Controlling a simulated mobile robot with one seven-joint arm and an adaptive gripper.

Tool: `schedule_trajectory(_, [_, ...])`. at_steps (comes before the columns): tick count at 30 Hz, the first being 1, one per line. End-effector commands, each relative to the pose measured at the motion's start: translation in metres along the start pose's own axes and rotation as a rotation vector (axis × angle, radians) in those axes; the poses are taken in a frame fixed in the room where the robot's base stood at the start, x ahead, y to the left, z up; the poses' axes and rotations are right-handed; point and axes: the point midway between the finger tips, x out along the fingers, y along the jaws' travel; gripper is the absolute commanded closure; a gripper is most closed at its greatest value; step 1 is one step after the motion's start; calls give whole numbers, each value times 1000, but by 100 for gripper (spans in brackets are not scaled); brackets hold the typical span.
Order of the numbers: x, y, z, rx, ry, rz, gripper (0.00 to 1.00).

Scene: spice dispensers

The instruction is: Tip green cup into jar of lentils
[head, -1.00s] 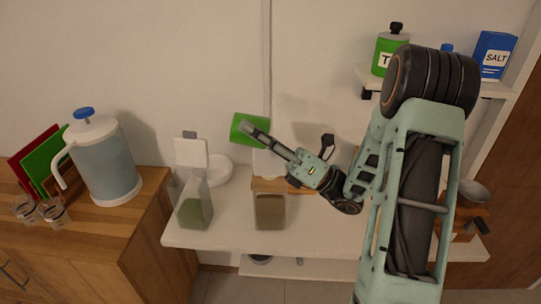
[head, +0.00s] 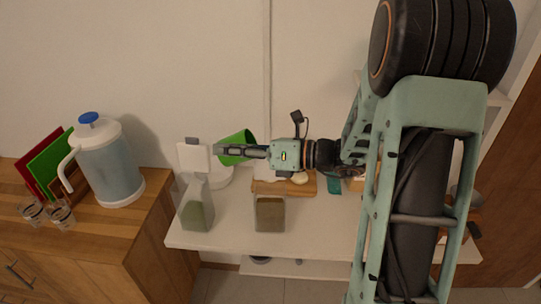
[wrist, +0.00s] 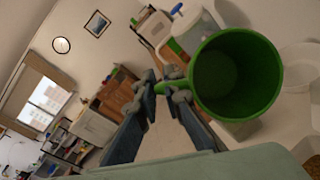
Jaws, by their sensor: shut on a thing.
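My gripper (head: 226,150) is shut on the green cup (head: 236,138) and holds it tilted above the shelf. In the wrist view the fingers (wrist: 165,88) pinch the handle of the cup (wrist: 238,76). Its mouth faces the wrist camera and its inside is dark, so I cannot tell what it holds. Below and left of the cup stands a clear jar (head: 196,211) with green contents, its white lid (head: 194,157) raised. A second clear jar (head: 270,213) with brown contents stands to its right. I cannot read which holds lentils.
A white bowl (head: 221,177) sits behind the green-filled jar. A wooden board (head: 308,186) lies behind the brown-filled jar. On the left counter stand a blue-lidded pitcher (head: 107,165), small glasses (head: 61,217) and upright boards (head: 50,163). Front shelf space right of the jars is clear.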

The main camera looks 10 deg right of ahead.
Motion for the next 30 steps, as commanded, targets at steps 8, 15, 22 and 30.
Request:
schedule_trajectory(8, [9,0,-4,-22,125,-82,100])
schedule_trajectory(15, [17,-6,-16,-46,248,-165,100])
schedule_trajectory(22, [26,-12,-30,-68,369,-250,100])
schedule_trajectory(30, [43,-15,-42,-90,502,-343,100])
